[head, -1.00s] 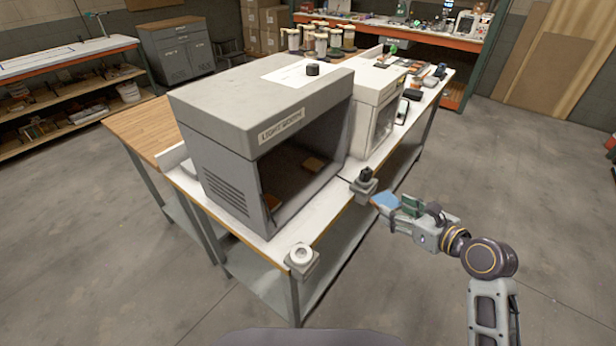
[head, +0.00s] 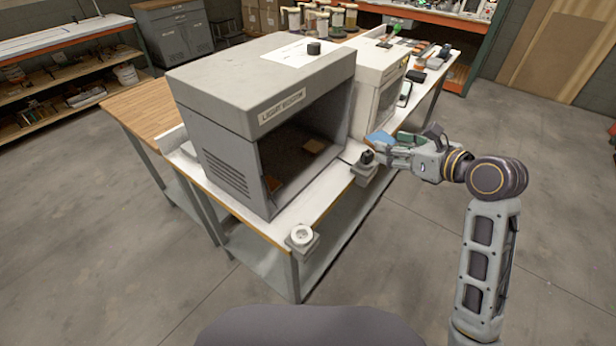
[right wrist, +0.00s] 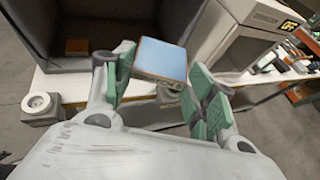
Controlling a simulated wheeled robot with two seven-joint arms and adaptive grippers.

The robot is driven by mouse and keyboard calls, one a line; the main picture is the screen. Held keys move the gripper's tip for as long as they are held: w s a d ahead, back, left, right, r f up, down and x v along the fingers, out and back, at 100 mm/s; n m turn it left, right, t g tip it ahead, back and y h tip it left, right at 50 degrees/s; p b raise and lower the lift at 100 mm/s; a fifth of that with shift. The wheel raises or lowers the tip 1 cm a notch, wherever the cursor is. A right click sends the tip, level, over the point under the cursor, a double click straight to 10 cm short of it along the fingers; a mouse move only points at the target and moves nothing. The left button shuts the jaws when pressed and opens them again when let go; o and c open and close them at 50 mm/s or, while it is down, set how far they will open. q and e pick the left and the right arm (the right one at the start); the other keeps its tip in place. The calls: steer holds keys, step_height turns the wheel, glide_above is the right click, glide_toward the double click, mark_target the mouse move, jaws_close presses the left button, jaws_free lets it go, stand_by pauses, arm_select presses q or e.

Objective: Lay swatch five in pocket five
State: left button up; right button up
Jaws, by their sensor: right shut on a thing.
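A square blue swatch (head: 380,138) is held at the tips of my right gripper (head: 390,147), near the front right corner of the light booth. The grey light booth (head: 225,100) is open at the front. No number or pocket five can be made out. My left gripper is out of view.
A white cabinet (head: 375,85) stands beside the booth. A mount with a black knob (head: 366,158) sits at the bench edge just below the swatch. Another mount with a white ring (head: 301,236) is at the front corner. The floor to the right is clear.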

mark_target(372, 141)
steer(key=shift+n+g+y, duration=0.3)
steer(key=shift+n+y, duration=0.3)
steer(key=w+a+r, duration=0.2)
steer(key=a, duration=0.1)
steer(key=w+a+r, duration=0.1)
steer(key=a, duration=0.1)
steer(key=shift+w, duration=0.15)
steer(key=w+a+f+n+g, duration=0.1)
steer(key=w+a+f, duration=0.2)
steer(key=a+f, duration=0.3)
steer(key=w+a+f+n+y, duration=0.1)
steer(key=w+a+f, duration=0.2)
steer(key=a+f, duration=0.3)
steer(key=shift+a+f+g+y, duration=0.15)
steer(key=shift+f+g+y, duration=0.2)
steer(key=shift+f, duration=0.5)
steer(key=shift+f, duration=2.5)
